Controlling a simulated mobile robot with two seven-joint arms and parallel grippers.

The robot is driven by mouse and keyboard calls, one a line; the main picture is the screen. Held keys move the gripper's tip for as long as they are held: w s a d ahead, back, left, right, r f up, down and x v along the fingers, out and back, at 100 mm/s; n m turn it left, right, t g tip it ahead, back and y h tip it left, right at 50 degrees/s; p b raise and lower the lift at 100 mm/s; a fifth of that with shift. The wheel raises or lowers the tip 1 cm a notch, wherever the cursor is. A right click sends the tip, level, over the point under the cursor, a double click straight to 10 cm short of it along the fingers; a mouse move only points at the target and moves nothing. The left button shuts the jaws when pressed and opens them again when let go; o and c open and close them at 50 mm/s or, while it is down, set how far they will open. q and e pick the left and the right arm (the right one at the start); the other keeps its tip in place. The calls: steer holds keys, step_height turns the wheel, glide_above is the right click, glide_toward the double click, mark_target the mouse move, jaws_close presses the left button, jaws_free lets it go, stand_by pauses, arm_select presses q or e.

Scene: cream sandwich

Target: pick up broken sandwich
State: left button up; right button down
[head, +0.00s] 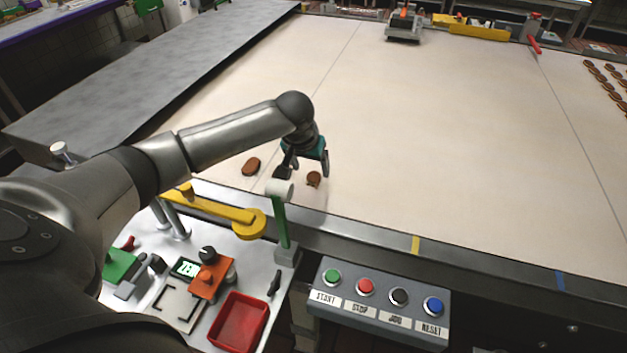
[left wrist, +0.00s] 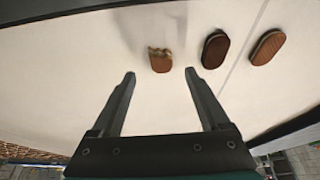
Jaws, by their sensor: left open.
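The broken sandwich (head: 314,178) is a small brown piece lying on the pale belt. In the left wrist view the broken sandwich (left wrist: 160,61) has a ragged, bitten-looking far edge. My left gripper (head: 306,171) is open, its fingers pointing down beside the piece. In the left wrist view the gripper (left wrist: 160,73) has its fingertips to either side of the piece's near end, with nothing held. I cannot tell the exact height above the belt. My right gripper is not in view.
A whole brown sandwich (head: 251,166) lies left of my gripper; a dark sandwich (left wrist: 215,48) lies close by the right fingertip in the wrist view. A green post (head: 280,222) with a white top and a button box (head: 380,300) stand at the near edge.

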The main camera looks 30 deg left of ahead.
mark_target(313, 176)
arm_select(q)
steer(key=shift+w+b+x, duration=0.15)
steer(key=shift+b+x, duration=0.2)
steer(key=shift+x, duration=0.95)
steer(key=shift+w+b+x, duration=0.2)
steer(key=shift+b+x, duration=0.1)
steer(key=shift+x, duration=0.95)
steer(key=shift+a+r, duration=0.1)
steer(key=shift+a, duration=0.15)
steer(key=shift+c, duration=0.4)
jaws_close()
